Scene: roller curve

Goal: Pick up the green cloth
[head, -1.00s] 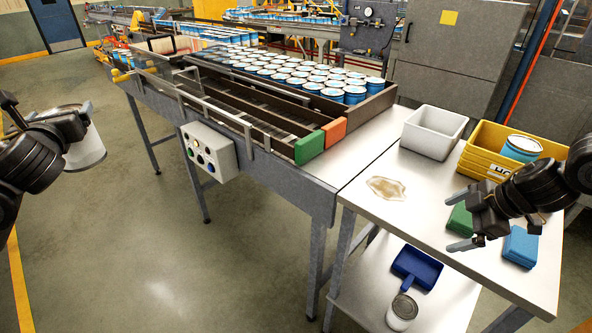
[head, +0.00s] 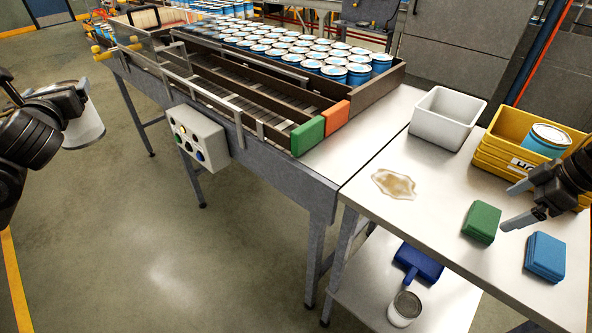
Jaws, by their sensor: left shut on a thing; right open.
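The green cloth (head: 482,222) lies folded on the steel side table (head: 372,212), near its front right. My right gripper (head: 505,208) is open and empty, with its fingers over the table just right of the cloth, apart from it as far as I can tell. A folded blue cloth (head: 545,257) lies to the right of the green one. My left gripper (head: 68,112) is shut on a white can (head: 84,128) and holds it in the air at the far left, clear of the conveyor.
A brown spill (head: 394,184) lies on the table left of the green cloth. A white bin (head: 446,117) and a yellow crate (head: 500,150) with a blue can (head: 547,140) stand behind. A blue dustpan (head: 417,264) and a can (head: 404,309) are on the lower shelf.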

